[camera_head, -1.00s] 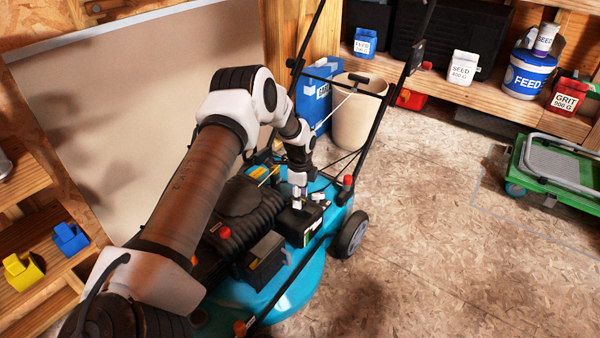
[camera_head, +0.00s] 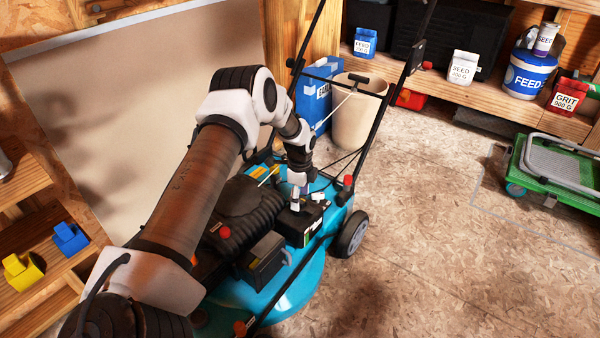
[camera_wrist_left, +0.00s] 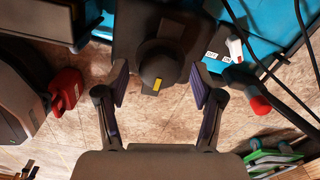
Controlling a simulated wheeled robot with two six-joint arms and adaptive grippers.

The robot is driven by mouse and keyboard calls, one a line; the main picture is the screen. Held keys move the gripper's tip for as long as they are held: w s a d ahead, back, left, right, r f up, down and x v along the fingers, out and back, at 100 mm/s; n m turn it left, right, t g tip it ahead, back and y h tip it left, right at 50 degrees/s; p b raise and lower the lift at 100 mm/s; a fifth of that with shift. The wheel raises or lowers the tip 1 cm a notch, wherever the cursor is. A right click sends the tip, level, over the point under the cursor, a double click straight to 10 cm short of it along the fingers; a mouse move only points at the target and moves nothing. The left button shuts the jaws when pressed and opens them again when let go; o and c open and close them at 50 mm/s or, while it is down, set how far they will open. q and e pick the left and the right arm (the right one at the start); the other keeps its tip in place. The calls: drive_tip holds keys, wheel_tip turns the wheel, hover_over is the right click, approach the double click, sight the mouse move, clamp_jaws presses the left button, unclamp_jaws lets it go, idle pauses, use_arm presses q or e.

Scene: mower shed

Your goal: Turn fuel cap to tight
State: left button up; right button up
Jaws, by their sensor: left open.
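The fuel cap (camera_wrist_left: 157,62) is a round black cap with a yellow mark, on top of the black tank (camera_wrist_left: 125,35) in the left wrist view. My left gripper (camera_wrist_left: 158,78) is open, with one finger to each side of the cap. Gaps show between the fingers and the cap, and I see no contact. In the head view the left gripper (camera_head: 296,204) points down just above the black tank (camera_head: 298,227) on the teal mower (camera_head: 290,290). The cap is hard to make out there. My right gripper is in neither current view.
The mower's black handle bars (camera_head: 372,130) rise behind my wrist. White labels (camera_wrist_left: 218,56) and a red knob (camera_wrist_left: 260,105) lie right of the cap in the wrist view. A beige bin (camera_head: 356,120) stands behind. Open floor (camera_head: 450,250) lies to the right.

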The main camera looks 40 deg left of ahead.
sight(300, 198)
use_arm(q)
wheel_tip(300, 198, up, 12)
idle(0.3)
idle(0.3)
